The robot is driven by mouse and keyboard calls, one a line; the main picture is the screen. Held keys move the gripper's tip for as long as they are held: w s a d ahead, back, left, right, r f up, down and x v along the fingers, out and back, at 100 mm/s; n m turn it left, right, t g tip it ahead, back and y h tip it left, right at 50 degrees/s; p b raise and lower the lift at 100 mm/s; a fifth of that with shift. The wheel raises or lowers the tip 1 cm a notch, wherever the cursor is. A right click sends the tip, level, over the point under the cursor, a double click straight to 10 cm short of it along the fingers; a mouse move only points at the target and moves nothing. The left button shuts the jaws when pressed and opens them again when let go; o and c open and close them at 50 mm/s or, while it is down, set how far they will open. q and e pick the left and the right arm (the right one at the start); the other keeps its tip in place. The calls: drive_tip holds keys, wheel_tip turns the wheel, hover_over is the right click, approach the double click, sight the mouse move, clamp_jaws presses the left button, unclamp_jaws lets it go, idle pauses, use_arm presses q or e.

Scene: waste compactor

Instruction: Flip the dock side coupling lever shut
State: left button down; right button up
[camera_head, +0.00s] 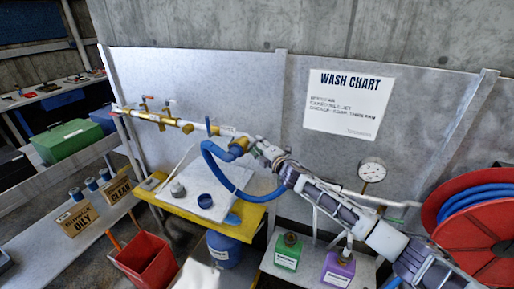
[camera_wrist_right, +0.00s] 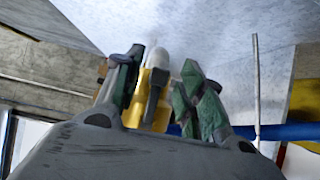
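The yellow coupling (camera_head: 238,147) sits at the right end of the wall pipe, where the blue hose (camera_head: 212,160) joins. My right gripper (camera_head: 257,148) reaches in from the lower right, with its fingertips close beside the coupling. In the right wrist view, my right gripper's green-padded fingers (camera_wrist_right: 160,88) stand apart. The yellow coupling (camera_wrist_right: 143,100) shows between them, with a grey lever-like part (camera_wrist_right: 153,100) in front and a pale rounded end. I cannot tell whether a finger touches it, nor the lever's exact angle. My left gripper is out of view.
A blue upright handle (camera_head: 208,126) stands on the pipe left of the coupling. A yellow table (camera_head: 245,222) is below. A pressure gauge (camera_head: 372,171) and red hose reel (camera_head: 480,230) are right. Green (camera_head: 287,251) and purple (camera_head: 338,270) containers stand below my right arm.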

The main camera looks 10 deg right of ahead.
drive_tip(key=shift+s, duration=0.1)
drive_tip(key=v, duration=1.1)
drive_tip(key=shift+s+d, duration=0.2)
drive_tip(key=shift+s, duration=0.15)
idle(0.4)
drive_tip(key=shift+f, duration=0.1)
